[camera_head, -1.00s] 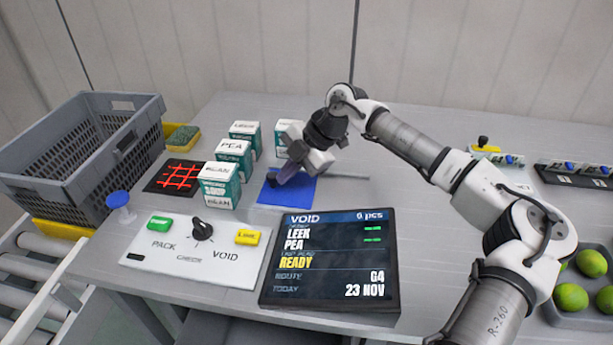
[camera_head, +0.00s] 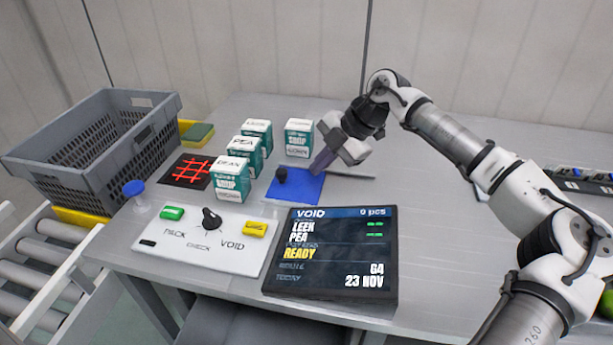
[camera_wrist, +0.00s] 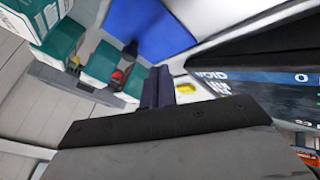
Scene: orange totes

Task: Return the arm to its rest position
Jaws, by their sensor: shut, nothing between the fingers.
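My gripper (camera_head: 320,163) is shut and empty. It hangs just above the right part of the blue mat (camera_head: 304,190), to the right of a small black knob-like object (camera_head: 281,174) standing on that mat. My arm reaches in from the right side of the head view, bent at the elbow. In the wrist view the closed purple fingers (camera_wrist: 157,87) sit together, with the blue mat (camera_wrist: 165,28) beyond them.
Several white and green boxes (camera_head: 230,184) stand left of and behind the mat. A control panel (camera_head: 190,245) and a dark display (camera_head: 330,262) lie in front. A grey crate (camera_head: 120,160) is at far left. The table's right middle (camera_head: 440,230) is clear.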

